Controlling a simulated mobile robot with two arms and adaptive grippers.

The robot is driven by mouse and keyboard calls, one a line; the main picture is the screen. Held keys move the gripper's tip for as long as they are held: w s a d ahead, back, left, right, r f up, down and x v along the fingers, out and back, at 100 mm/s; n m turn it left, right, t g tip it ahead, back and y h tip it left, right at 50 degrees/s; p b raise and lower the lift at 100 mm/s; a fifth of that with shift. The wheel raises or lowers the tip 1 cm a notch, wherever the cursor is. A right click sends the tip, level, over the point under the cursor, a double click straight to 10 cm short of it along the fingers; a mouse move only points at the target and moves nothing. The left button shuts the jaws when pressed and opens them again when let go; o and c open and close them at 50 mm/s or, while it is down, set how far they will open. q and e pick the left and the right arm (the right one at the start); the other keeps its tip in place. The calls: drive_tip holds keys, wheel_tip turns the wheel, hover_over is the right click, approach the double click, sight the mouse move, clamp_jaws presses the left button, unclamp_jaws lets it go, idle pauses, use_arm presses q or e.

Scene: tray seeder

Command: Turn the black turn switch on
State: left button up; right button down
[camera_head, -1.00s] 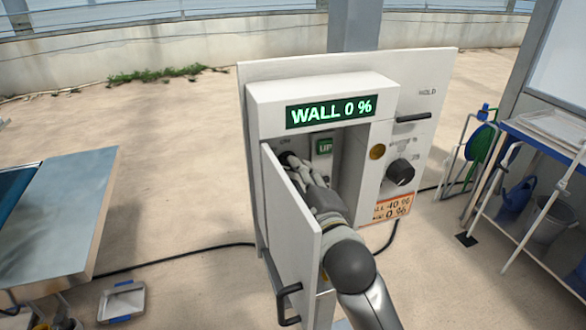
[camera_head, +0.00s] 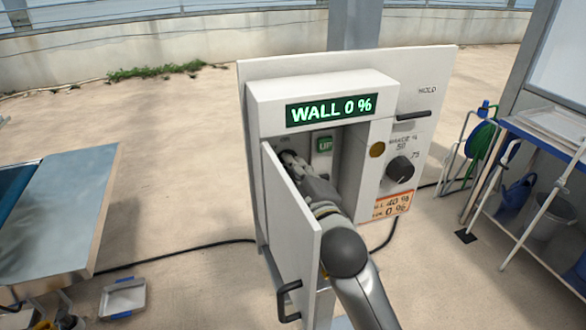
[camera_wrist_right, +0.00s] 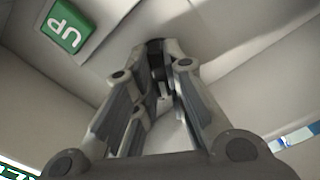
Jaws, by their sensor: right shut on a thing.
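My right gripper (camera_head: 291,160) reaches into the open white control box, past its open door. In the right wrist view my right gripper (camera_wrist_right: 160,62) has its fingertips closed on the black turn switch (camera_wrist_right: 155,47), of which only a small dark part shows between them. In the head view the switch is mostly hidden behind the fingers, on the box's back wall. A green UP button (camera_head: 324,145) sits to the right of the gripper; the UP button (camera_wrist_right: 64,25) also shows in the right wrist view. My left gripper is not in view.
The display (camera_head: 330,110) reads WALL 0 %. The open door (camera_head: 290,225) stands close to the left of my arm. A black knob (camera_head: 400,170) and a black lever (camera_head: 413,115) are on the right panel. A metal table (camera_head: 75,215) stands at left, a blue-topped rack (camera_head: 535,135) at right.

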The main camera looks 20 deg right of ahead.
drive_tip(key=shift+m, duration=0.3)
drive_tip(key=shift+m+p, duration=3.05)
drive_tip(key=shift+m, duration=2.65)
drive_tip(key=c, duration=1.5)
unclamp_jaws()
